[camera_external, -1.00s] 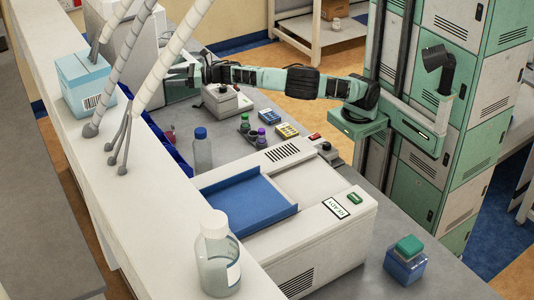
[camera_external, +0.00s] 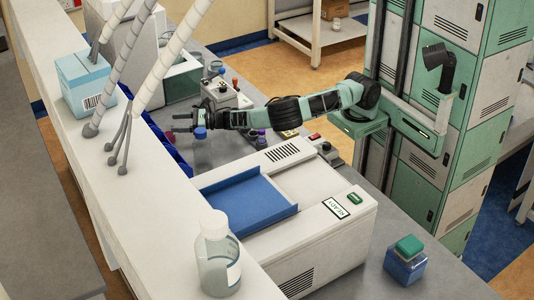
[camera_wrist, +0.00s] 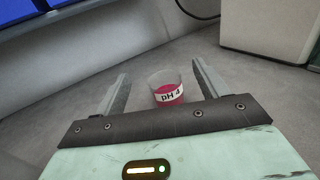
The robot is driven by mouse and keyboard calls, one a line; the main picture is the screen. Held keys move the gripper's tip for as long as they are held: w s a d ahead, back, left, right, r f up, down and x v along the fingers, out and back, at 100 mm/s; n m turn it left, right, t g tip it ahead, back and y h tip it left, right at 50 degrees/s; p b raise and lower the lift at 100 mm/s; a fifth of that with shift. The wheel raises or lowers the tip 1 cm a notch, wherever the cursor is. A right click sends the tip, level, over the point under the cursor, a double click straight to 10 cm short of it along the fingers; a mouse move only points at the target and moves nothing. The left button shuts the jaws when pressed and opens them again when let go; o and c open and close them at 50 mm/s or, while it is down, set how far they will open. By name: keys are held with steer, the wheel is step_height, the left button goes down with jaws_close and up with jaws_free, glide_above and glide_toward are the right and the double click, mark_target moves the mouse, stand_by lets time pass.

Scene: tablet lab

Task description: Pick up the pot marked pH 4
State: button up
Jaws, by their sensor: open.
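The pot marked pH 4 (camera_wrist: 167,90) is a small clear cup with pink contents and a white label. In the wrist view it stands upright on the grey bench, ahead of my gripper and roughly between the lines of its two fingers. My gripper (camera_wrist: 160,70) is open, with one finger on each side and a visible space to the pot on both sides.
A clear bottle with a blue cap (camera_external: 200,133) stands close by my gripper. A white machine with a blue tray (camera_external: 240,205) is nearer the camera. Blue bins (camera_wrist: 65,3) and a pale box (camera_wrist: 265,30) border the bench in the wrist view.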

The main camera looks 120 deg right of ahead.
step_height(320, 180, down, 3)
steer(key=shift+f+p, duration=0.2)
steer(key=shift+p, duration=0.1)
steer(key=shift+p+x, duration=0.55)
steer(key=shift+x, duration=0.5)
steer(key=shift+w+d+f, duration=0.1)
steer(key=shift+w+d, duration=0.1)
steer(key=shift+w, duration=0.2)
steer(key=c, duration=1.1)
